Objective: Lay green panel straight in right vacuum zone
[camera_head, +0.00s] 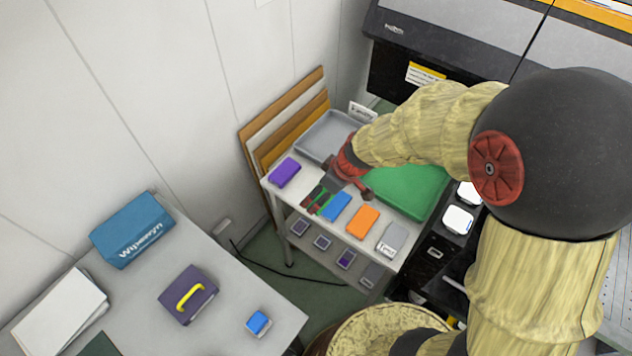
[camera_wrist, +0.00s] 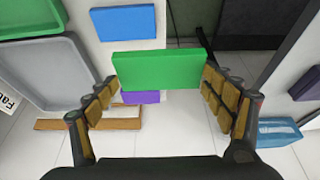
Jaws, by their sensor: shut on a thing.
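The green panel (camera_wrist: 158,70) lies between the two fingers of my gripper (camera_wrist: 160,88) in the wrist view, its ends against the finger pads. In the head view only thin green parts of the panel (camera_head: 323,203) show at my gripper (camera_head: 322,199), which is over the front left part of the white bench. The panel appears to be held above the bench, with a purple block (camera_wrist: 140,97) partly hidden behind it in the wrist view. I cannot make out the right vacuum zone; a pale marked surface (camera_head: 617,285) shows at the right edge, mostly behind my arm.
On the bench (camera_head: 392,258) are purple (camera_head: 284,172), blue (camera_head: 336,206), orange (camera_head: 362,222) and grey (camera_head: 392,238) blocks, a grey tray (camera_head: 314,138) and a green tray (camera_head: 418,192). A shelf below holds small items. A large dark machine (camera_head: 455,35) stands behind. Another table (camera_head: 235,300) is at left.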

